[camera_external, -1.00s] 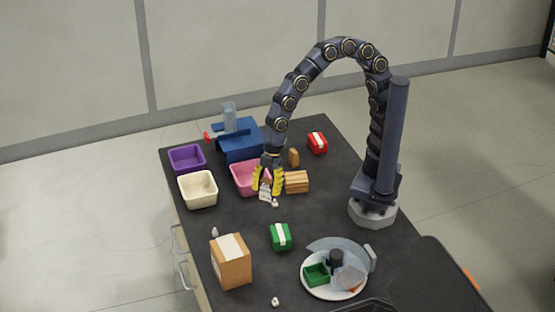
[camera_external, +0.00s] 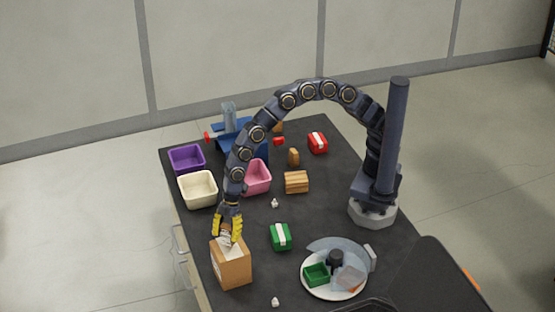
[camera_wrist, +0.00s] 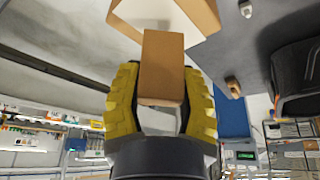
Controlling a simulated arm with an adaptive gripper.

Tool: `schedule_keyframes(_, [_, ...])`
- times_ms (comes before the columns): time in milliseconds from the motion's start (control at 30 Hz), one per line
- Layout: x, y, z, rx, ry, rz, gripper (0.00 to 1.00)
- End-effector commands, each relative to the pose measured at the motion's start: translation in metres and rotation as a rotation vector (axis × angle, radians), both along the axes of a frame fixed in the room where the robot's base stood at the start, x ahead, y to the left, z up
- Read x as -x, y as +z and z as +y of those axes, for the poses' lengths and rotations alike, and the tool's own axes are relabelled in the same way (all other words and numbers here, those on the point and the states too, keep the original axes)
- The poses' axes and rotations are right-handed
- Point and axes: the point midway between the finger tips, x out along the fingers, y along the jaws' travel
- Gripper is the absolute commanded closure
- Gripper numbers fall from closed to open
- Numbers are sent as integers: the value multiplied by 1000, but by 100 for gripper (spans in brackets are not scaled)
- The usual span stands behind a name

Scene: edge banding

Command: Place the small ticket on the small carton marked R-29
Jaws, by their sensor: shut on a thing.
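My gripper (camera_external: 228,230) has yellow fingers and is low over the top of a brown carton (camera_external: 233,271) at the front left of the table. It is shut on a small piece, apparently the ticket, which shows tan with a pale lower edge in the wrist view (camera_wrist: 162,68). In the external view its pale part blends with the carton's white top strip, so I cannot tell whether they touch. The carton also shows behind the piece in the wrist view (camera_wrist: 205,14). Its side print is too small to read, and I see no legible R-29.
Purple (camera_external: 187,158), cream (camera_external: 198,190) and pink (camera_external: 257,178) bins stand at the back left. A green box (camera_external: 281,237), a wooden box (camera_external: 296,182) and a red box (camera_external: 318,142) stand apart. A plate (camera_external: 310,287) with items is at the front right.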

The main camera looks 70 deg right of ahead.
Motion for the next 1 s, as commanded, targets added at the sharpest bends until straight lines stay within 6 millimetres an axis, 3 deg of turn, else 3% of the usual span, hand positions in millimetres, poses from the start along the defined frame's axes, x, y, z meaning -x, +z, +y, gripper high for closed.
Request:
schedule_keyframes(133, [1,-18,-1,2,0,1,90])
schedule_keyframes(467, [1,-21,-1,1,0,1,90])
schedule_keyframes(500, [1,-21,-1,1,0,1,59])
schedule_keyframes(567, [1,-21,-1,1,0,0,39])
schedule_keyframes(867, [0,-20,-1,0,0,0,39])
schedule_keyframes(1000, [0,-11,-3,-2,0,-1,39])
